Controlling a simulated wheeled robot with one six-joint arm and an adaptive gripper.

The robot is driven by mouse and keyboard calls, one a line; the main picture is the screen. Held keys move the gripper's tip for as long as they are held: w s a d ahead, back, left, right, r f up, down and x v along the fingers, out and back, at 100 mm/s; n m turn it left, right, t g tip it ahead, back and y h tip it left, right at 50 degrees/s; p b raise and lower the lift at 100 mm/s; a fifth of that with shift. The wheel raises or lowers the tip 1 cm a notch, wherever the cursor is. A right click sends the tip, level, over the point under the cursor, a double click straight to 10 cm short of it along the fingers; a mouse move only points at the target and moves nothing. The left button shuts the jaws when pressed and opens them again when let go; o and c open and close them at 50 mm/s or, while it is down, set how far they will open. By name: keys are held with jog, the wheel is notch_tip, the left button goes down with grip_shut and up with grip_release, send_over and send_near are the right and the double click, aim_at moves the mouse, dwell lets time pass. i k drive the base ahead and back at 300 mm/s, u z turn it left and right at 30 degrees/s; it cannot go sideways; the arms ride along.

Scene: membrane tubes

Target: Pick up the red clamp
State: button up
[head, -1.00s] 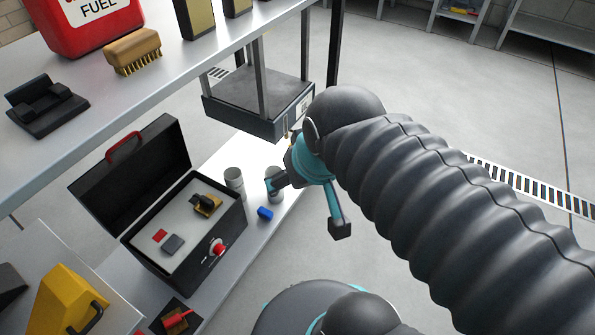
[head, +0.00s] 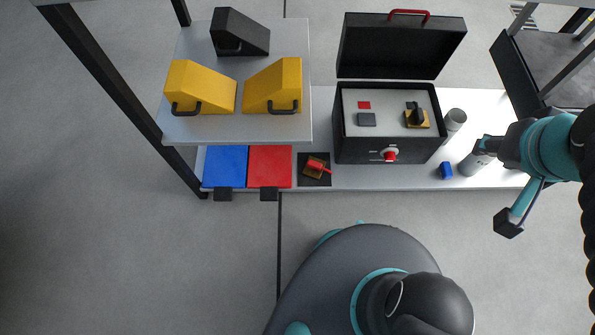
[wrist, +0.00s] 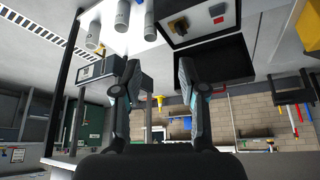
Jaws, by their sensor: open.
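Two red candidates for the red clamp show in the head view, and I cannot tell which it is. One is a small red-handled piece (head: 316,166) on a black square base on the lower shelf. The other is a flat red square (head: 270,166) with a black tab at its front, left of it. My gripper (head: 493,192) is open and empty, far to the right of both, by the grey cylinders. Its spread fingers also show in the wrist view (wrist: 158,78) with nothing between them. Neither red piece is clearly seen in the wrist view.
An open black case (head: 385,154) stands right of the red-handled piece. A blue square (head: 225,166) lies left of the red one. A small blue cylinder (head: 445,171) and grey cylinders (head: 455,119) stand near my gripper. An upper shelf (head: 285,127) with yellow wedges overhangs the left side.

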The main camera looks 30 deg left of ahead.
aim_at(314, 166)
jog(key=z, duration=1.6)
jog(key=k, duration=2.05)
jog(key=u, duration=1.8)
